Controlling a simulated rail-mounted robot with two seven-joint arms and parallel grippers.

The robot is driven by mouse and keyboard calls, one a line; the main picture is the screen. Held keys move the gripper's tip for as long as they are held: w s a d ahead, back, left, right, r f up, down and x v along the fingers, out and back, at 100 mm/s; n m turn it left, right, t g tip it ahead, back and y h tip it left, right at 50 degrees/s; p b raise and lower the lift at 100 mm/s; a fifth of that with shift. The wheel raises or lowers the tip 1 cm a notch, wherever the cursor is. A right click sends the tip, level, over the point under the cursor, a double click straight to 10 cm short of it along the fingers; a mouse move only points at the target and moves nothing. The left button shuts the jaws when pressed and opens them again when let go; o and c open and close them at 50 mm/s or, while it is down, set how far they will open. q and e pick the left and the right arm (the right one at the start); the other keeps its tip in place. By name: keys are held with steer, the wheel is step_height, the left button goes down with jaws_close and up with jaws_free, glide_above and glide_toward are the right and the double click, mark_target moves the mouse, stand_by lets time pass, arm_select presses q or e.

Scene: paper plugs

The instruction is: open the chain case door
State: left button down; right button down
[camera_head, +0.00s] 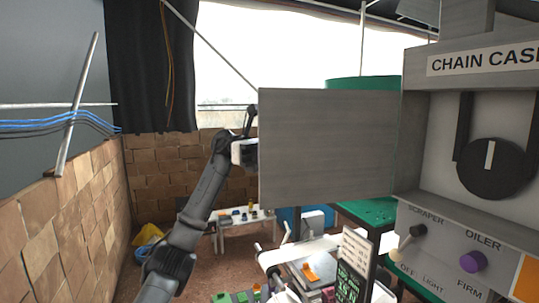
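The chain case (485,85) stands at the right, grey, with a "CHAIN CASE" label cut off by the picture edge. Its front opening shows a dark round disc (495,168) with a white mark inside. A flat grey panel, the door (330,145), stands out to the left from the case's left side, so the case is open. My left arm rises from the bottom left, and my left gripper (246,140) is at the door's far left edge. The door hides part of it, so its fingers and any contact are unclear. My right gripper is not in view.
A green table (370,212) stands behind the door. A small black sign (352,270) and cluttered items are below. A brick wall (65,215) runs along the left.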

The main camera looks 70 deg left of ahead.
arm_select(q)
steer(key=shift+w+a+f, duration=0.1)
steer(key=shift+w+a, duration=0.1)
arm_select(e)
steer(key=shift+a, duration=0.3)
arm_select(q)
steer(key=c, duration=1.3)
jaws_free()
steer(key=shift+w, duration=0.1)
steer(key=shift+o, duration=1.1)
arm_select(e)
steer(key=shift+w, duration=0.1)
